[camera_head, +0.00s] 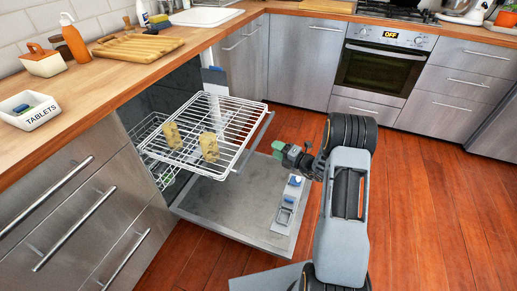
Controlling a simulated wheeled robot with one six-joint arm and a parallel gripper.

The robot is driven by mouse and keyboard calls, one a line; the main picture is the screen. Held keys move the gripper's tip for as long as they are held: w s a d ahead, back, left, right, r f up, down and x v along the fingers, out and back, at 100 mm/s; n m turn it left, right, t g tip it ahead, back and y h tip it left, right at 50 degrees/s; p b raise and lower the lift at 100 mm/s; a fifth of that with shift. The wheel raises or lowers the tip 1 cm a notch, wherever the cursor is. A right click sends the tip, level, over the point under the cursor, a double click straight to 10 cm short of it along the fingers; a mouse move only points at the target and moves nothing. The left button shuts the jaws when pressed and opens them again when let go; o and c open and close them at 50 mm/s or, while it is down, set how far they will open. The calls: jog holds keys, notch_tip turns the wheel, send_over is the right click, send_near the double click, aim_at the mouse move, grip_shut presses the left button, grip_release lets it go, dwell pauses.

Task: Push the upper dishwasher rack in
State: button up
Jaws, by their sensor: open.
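The upper dishwasher rack (238,112), a white wire basket, is pulled far out of the dishwasher on the left side of the view. Two yellowish upright items (209,146) stand in it. The dishwasher door (232,205) is folded down flat below the rack. The lower rack (160,150) shows partly inside the cavity. My gripper (281,150) is to the right of the rack's front edge, above the door's outer end, and points left. It is open and appears empty. A gap seems to lie between it and the rack, though depth is hard to judge.
A wooden counter (105,75) with a tablets box (30,108), an orange bottle (74,38) and a cutting board (138,46) runs above the dishwasher. Drawers (75,215) stand nearer on the left. An oven (382,65) is at the back. The wooden floor (430,210) is clear at right.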

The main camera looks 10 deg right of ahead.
aim_at(258, 139)
notch_tip(258, 139, down, 4)
jog(key=w+d+m+t+h, duration=0.2)
jog(key=m, duration=0.1)
jog(key=b+x, duration=0.1)
jog(key=x, duration=0.5)
jog(key=b+x, duration=0.2)
jog(key=x, duration=0.4)
jog(key=shift+w+a+r+b, duration=0.1)
jog(key=shift+a+r+b, duration=0.05)
jog(key=shift+a+b, duration=0.2)
grip_shut()
